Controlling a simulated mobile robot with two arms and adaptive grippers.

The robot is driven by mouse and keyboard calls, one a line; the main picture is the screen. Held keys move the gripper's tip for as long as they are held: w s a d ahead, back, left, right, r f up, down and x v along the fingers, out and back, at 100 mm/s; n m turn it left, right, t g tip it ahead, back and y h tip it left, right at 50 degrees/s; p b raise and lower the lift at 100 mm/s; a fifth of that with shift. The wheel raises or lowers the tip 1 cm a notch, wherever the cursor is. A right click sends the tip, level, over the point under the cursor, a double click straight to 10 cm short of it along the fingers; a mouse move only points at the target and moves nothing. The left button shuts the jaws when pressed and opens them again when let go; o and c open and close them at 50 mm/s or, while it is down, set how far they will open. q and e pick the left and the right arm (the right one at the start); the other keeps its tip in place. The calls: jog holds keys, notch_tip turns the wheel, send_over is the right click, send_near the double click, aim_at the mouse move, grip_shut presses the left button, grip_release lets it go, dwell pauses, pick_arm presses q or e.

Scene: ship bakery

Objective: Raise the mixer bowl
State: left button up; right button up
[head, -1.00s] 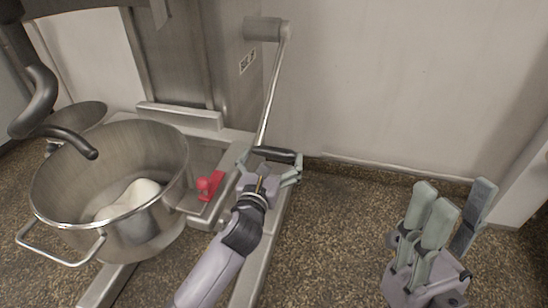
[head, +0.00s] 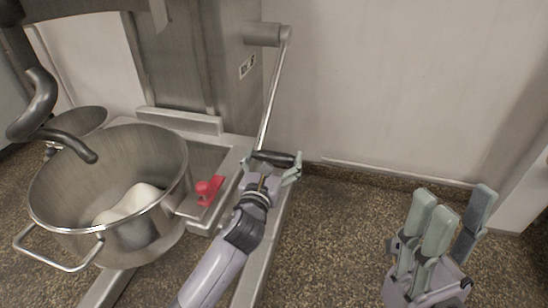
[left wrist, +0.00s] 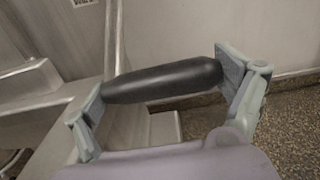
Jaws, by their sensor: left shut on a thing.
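The steel mixer bowl (head: 110,190) stands low at the left in the head view, with pale dough (head: 130,203) inside. The dark dough hook (head: 62,135) hangs over its rim. A long steel lever (head: 272,95) runs down from the mixer column to a black handle (head: 275,158). My left gripper (head: 272,168) is at this handle. In the left wrist view, its fingers are at both ends of the black handle (left wrist: 163,81), closed on it lengthwise. My right gripper (head: 450,225) is empty, with its fingers apart, over the floor at the right.
A red clamp (head: 209,190) sits on the bowl support beside the bowl. The mixer column (head: 195,60) rises behind it. A pale wall (head: 410,90) stands behind the lever, and speckled floor (head: 330,240) lies open between my arms.

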pick_arm(q)
jog(key=c, duration=0.6)
